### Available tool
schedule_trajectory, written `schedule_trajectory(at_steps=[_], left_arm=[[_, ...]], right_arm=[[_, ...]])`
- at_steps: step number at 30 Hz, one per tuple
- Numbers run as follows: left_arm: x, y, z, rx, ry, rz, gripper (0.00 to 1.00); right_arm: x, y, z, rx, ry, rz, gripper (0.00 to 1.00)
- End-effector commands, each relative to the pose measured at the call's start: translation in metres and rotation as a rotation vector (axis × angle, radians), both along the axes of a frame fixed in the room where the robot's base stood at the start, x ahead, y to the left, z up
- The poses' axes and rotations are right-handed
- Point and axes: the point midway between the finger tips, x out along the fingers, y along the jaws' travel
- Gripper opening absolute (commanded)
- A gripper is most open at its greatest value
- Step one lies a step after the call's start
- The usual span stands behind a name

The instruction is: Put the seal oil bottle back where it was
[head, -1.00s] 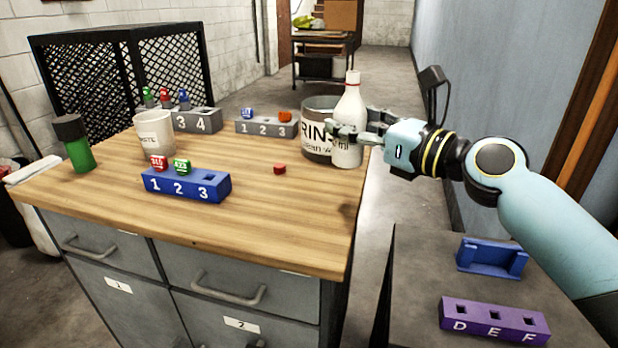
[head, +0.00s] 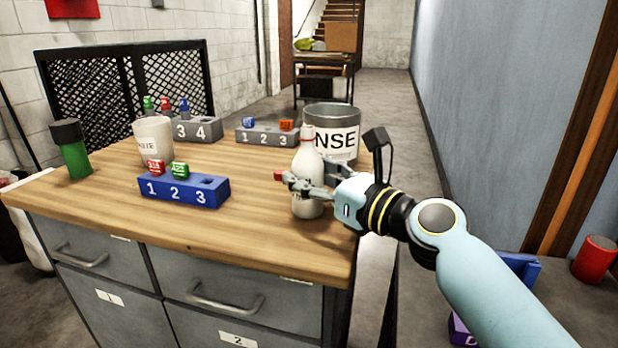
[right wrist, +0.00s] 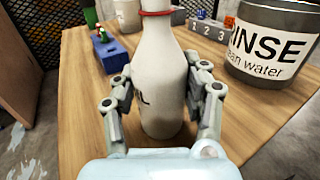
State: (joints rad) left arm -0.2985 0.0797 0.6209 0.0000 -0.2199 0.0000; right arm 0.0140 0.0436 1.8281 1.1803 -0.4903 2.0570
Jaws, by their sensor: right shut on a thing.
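The seal oil bottle (head: 307,165) is white with a red ring at its neck. It stands upright at the right front part of the wooden tabletop, and I cannot tell whether its base touches the wood. My right gripper (head: 308,188) is shut around the bottle's body from the right. In the right wrist view the bottle (right wrist: 160,75) fills the middle, with the fingers of my right gripper (right wrist: 162,108) on both sides of it; part of its lettering is hidden. My left gripper is not in view.
The grey RINSE bin (head: 333,137) stands behind the bottle. A blue 1-2-3 block (head: 184,192) with red and green pieces is to the left. A small red cube (head: 279,176) lies beside the fingers. A white cup (head: 153,138) and green bottle (head: 75,158) stand farther left.

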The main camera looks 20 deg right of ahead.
Motion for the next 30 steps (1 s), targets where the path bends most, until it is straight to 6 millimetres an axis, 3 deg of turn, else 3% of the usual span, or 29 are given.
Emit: schedule_trajectory(at_steps=[1,2,7,17,20,30], left_arm=[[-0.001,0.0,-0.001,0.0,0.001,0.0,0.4],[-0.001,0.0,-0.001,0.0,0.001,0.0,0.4],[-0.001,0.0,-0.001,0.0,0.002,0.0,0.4],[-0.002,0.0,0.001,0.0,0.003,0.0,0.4],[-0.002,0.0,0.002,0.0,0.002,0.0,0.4],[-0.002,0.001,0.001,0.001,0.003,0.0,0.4]], right_arm=[[0.0,0.0,-0.001,0.0,0.0,0.0,0.07],[0.0,0.0,-0.002,0.0,0.0,0.0,0.49],[0.0,0.0,-0.001,0.0,0.0,0.0,0.69],[-0.003,-0.002,0.001,-0.001,0.0,0.0,0.69],[-0.015,-0.008,-0.001,-0.004,0.001,0.0,0.69],[-0.082,-0.04,-0.001,-0.005,0.002,0.002,0.69]])
